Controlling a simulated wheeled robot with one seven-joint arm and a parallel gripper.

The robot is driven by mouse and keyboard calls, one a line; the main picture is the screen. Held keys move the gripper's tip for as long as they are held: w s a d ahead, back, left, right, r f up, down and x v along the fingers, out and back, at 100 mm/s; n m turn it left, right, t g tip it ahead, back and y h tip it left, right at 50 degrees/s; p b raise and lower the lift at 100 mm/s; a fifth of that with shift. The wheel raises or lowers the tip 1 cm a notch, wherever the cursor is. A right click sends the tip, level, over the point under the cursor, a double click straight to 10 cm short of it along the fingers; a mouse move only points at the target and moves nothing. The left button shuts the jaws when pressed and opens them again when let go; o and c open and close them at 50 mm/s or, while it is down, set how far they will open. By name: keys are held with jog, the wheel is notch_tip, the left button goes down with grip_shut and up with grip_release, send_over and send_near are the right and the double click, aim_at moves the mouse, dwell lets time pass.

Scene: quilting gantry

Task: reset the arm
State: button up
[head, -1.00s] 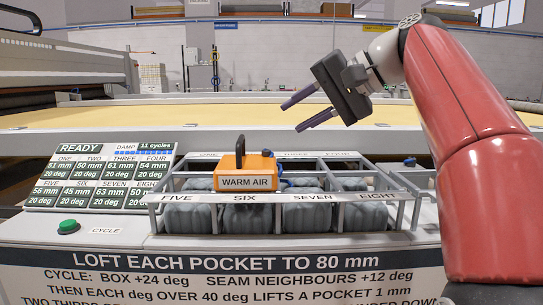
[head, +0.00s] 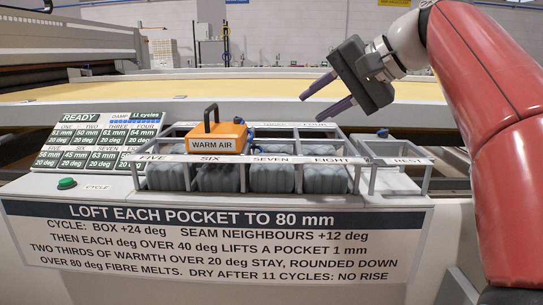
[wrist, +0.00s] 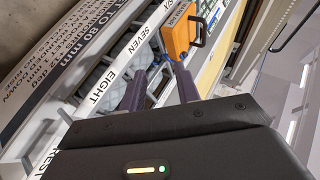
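My gripper (head: 328,95) is open and empty, raised above the right part of the rack, over the pockets marked SEVEN and EIGHT. Its two purple fingers point left and slightly down, with a clear gap between them; they also show in the wrist view (wrist: 160,92). My red arm comes in from the right. The orange WARM AIR box (head: 217,140) with a black handle stands on the rack over pocket SIX, left of my gripper and apart from it. The box also shows in the wrist view (wrist: 178,38) beyond the fingertips.
The grey pocket rack (head: 248,158) holds several grey padded pockets. An empty REST bay (head: 392,162) is at its right. A READY display (head: 95,140) and a green CYCLE button (head: 66,183) are at the left. A sign panel (head: 215,240) covers the front. A pale bed (head: 200,85) lies behind.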

jog(key=s+d+f+n+h, duration=0.1)
jog(key=s+d+f+h, duration=0.1)
jog(key=s+f, duration=0.5)
jog(key=s+d+f+n+h, duration=0.1)
jog(key=s+f+h, duration=0.3)
jog(key=f, duration=1.2)
jog(key=s+d+f+n+h, duration=0.1)
jog(key=s+d+f+h, duration=0.2)
jog(key=s+f, duration=0.6)
notch_tip(320, 180, down, 3)
jog(key=shift+s+d+r+n, duration=0.1)
jog(key=shift+s+d+n, duration=0.25)
jog(key=shift+d, duration=0.1)
jog(key=shift+a, duration=0.15)
